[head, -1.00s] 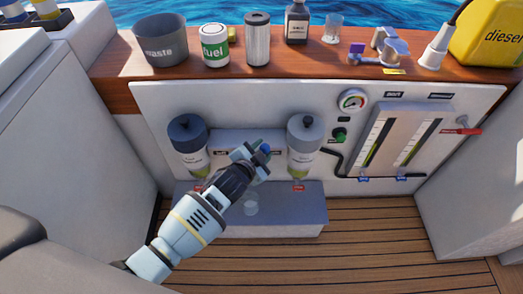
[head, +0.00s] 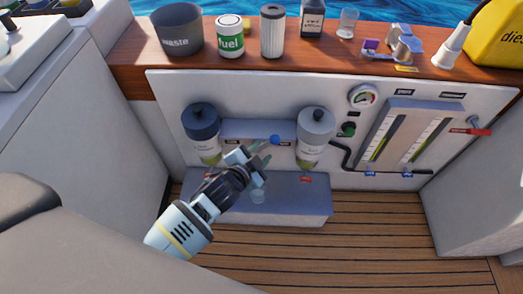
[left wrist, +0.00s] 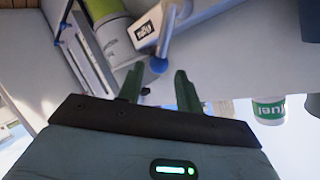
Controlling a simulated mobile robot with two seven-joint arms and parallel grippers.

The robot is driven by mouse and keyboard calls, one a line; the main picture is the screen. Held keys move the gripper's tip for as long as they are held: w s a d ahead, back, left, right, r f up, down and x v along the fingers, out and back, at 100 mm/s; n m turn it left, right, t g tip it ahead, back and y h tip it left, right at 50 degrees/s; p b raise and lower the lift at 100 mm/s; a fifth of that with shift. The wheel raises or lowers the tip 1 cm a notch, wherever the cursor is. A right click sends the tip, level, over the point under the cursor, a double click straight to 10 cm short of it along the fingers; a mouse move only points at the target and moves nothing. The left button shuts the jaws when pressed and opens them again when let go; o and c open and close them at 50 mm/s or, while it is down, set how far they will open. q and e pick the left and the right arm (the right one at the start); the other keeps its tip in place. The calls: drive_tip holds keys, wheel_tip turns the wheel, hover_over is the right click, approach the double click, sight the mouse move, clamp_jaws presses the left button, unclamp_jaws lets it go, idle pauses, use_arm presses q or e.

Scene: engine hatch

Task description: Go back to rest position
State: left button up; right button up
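My left gripper (head: 258,165) is in front of the white engine panel, between the dark-topped filter bowl (head: 202,133) and the grey-topped filter bowl (head: 316,138). Its fingers are apart and empty; the gap also shows in the left wrist view (left wrist: 157,88). A lever with a blue ball knob (head: 275,139) sits just beyond the fingertips. In the left wrist view the blue knob (left wrist: 158,65) appears ahead of the gap, not gripped. My right gripper is in neither view.
On the wooden shelf stand the waste bin (head: 176,30), fuel can (head: 230,37), white filter (head: 273,32), dark bottle (head: 312,18) and yellow diesel can (head: 497,35). A grey ledge (head: 300,200) lies below the gripper. The plank floor in front is clear.

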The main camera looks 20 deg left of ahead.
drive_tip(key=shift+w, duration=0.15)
